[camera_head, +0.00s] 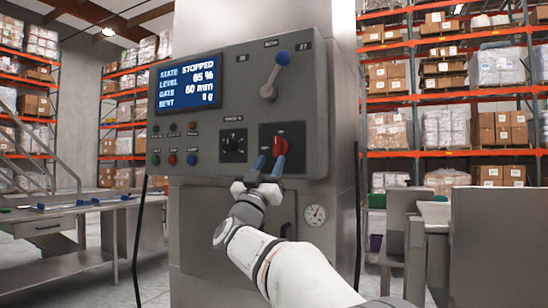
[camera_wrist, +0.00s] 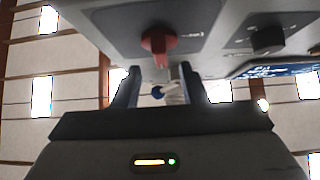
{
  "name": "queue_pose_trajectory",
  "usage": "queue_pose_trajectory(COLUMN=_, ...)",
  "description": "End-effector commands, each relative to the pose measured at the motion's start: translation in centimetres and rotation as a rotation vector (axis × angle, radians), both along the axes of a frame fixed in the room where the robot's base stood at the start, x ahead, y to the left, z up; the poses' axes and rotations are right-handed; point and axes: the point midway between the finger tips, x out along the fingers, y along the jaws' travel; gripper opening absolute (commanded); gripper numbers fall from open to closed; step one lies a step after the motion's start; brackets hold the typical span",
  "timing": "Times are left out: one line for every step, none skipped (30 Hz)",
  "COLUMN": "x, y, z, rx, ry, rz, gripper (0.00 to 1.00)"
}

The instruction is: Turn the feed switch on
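A red rotary switch (camera_head: 281,146) sits on a dark plate at the lower right of the grey control panel (camera_head: 300,105); I cannot read its label, so I cannot tell for certain that it is the feed switch. My gripper (camera_head: 268,166) is just below and slightly left of it, with its two blue-grey fingers pointing up. In the wrist view, the red switch (camera_wrist: 158,42) shows beyond the fingertips, roughly centred between them. My gripper (camera_wrist: 158,82) is open there, with nothing held. Contact is not visible.
The panel screen (camera_head: 187,81) reads STOPPED, 65 %, 60 mm. A blue-knobbed lever (camera_head: 272,75) is above the switch, a black dial (camera_head: 233,144) to its left, and several coloured buttons (camera_head: 172,159) further left. A round gauge (camera_head: 315,214) is below. Steel tables stand left.

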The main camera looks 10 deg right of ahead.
Motion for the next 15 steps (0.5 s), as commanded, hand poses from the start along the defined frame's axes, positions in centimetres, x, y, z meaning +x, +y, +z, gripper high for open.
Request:
queue_pose_trajectory(x=-0.5, y=0.4, z=-0.5, rx=-0.001, ry=0.002, rz=0.001, gripper=0.38)
queue_pose_trajectory(x=-0.7, y=0.6, z=-0.8, rx=-0.001, ry=0.001, rz=0.003, gripper=0.38)
queue_pose_trajectory(x=-1.1, y=0.8, z=-1.2, rx=-0.001, ry=0.0, rz=0.002, gripper=0.38)
queue_pose_trajectory(x=-1.3, y=1.0, z=-1.5, rx=0.0, ry=0.0, rz=0.001, gripper=0.38)
queue_pose_trajectory(x=-1.4, y=1.1, z=-1.7, rx=0.0, ry=0.001, rz=0.002, gripper=0.38)
queue_pose_trajectory(x=-1.6, y=1.2, z=-2.0, rx=0.0, ry=0.0, rz=0.001, gripper=0.38)
queue_pose_trajectory(x=-1.8, y=1.3, z=-2.1, rx=0.0, ry=0.0, rz=0.001, gripper=0.38)
queue_pose_trajectory(x=-1.9, y=1.4, z=-2.3, rx=0.001, ry=0.0, rz=0.001, gripper=0.38)
queue_pose_trajectory(x=-2.0, y=1.5, z=-2.4, rx=0.001, ry=0.0, rz=0.001, gripper=0.38)
queue_pose_trajectory(x=-2.0, y=1.5, z=-2.4, rx=0.001, ry=0.0, rz=0.001, gripper=0.38)
queue_pose_trajectory(x=-2.1, y=1.5, z=-2.5, rx=0.0, ry=-0.001, rz=0.001, gripper=0.38)
queue_pose_trajectory(x=-2.1, y=1.5, z=-2.5, rx=0.0, ry=-0.001, rz=0.001, gripper=0.38)
queue_pose_trajectory(x=-2.1, y=1.5, z=-2.5, rx=0.0, ry=-0.001, rz=0.001, gripper=0.38)
queue_pose_trajectory(x=-2.1, y=1.5, z=-2.5, rx=0.0, ry=-0.001, rz=0.001, gripper=0.38)
queue_pose_trajectory(x=-2.1, y=1.5, z=-2.5, rx=0.0, ry=-0.001, rz=0.001, gripper=0.38)
